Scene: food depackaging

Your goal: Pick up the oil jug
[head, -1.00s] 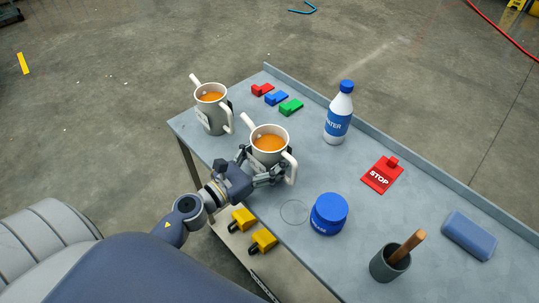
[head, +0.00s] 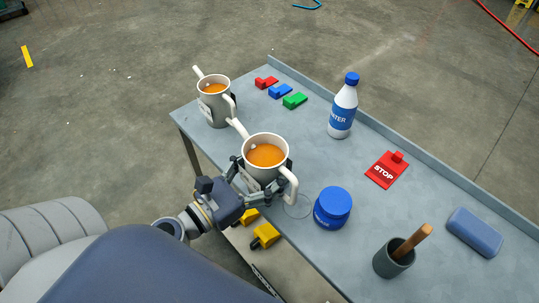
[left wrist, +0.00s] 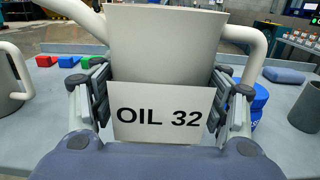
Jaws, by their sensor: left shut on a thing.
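The oil jug (head: 266,158) is a white-grey pitcher with a spout, a handle and amber liquid inside. In the left wrist view its label (left wrist: 160,114) reads "OIL 32". My left gripper (head: 258,186) is shut around the jug's body, one finger on each side, and the jug is upright. In the left wrist view the fingers (left wrist: 160,100) flank the label. I cannot tell whether the jug's base touches the table. A second, similar jug (head: 215,108) stands at the table's far left corner. My right gripper is not in view.
On the grey table (head: 300,135) stand a water bottle (head: 342,108), a blue jar (head: 332,207), a red STOP tag (head: 386,170), a dark cup with a wooden handle (head: 394,258) and a blue block (head: 474,232). Small red, blue and green pieces (head: 281,91) lie near the back.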

